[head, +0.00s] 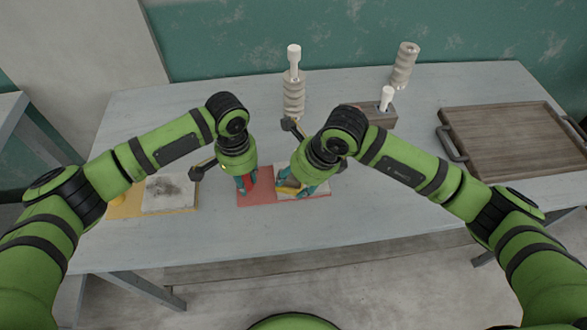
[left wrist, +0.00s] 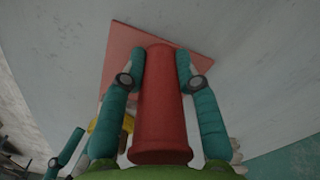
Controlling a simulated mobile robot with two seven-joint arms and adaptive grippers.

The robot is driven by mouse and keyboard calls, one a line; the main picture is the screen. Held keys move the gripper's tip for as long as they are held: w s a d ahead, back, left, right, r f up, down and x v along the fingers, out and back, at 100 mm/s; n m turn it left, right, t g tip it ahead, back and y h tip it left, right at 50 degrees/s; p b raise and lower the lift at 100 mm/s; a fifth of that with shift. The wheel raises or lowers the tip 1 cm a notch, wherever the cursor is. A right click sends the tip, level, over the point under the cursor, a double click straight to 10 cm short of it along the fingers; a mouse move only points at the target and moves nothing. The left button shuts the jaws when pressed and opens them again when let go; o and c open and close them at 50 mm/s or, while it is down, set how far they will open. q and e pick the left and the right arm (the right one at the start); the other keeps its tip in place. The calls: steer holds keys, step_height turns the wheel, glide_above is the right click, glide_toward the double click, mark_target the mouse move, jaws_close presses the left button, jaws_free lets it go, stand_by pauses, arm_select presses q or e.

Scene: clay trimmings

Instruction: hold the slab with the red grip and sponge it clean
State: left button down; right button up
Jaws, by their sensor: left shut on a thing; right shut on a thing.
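The slab (head: 256,199) has a reddish base with an upright red grip at its left and a pale area (head: 322,195) at its right. My left gripper (head: 246,184) is shut on the red grip. In the left wrist view the red grip (left wrist: 162,105) is between my left fingers (left wrist: 160,70), above the slab's red base (left wrist: 125,45). My right gripper (head: 294,187) is shut on a yellowish sponge (head: 289,183) over the pale area. Its fingers hide most of the sponge and part of that area, and I cannot tell whether the sponge touches it.
Another slab (head: 125,208), with a yellow base and a dark-smudged pale area, lies at the left, close to my left arm. Behind the grippers stand a ridged roller (head: 293,98), a block with a white knob (head: 381,117) and another roller (head: 403,66). A wooden tray (head: 515,140) is at right.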

steer(key=shift+s+d+f, duration=0.1)
steer(key=shift+s+d, duration=0.05)
steer(key=shift+s, duration=0.7)
steer(key=r, duration=0.2)
steer(key=shift+s+r, duration=0.25)
steer(key=shift+r, duration=2.9)
arm_select(q)
steer(key=c, duration=0.8)
jaws_free()
steer(key=shift+c, duration=0.2)
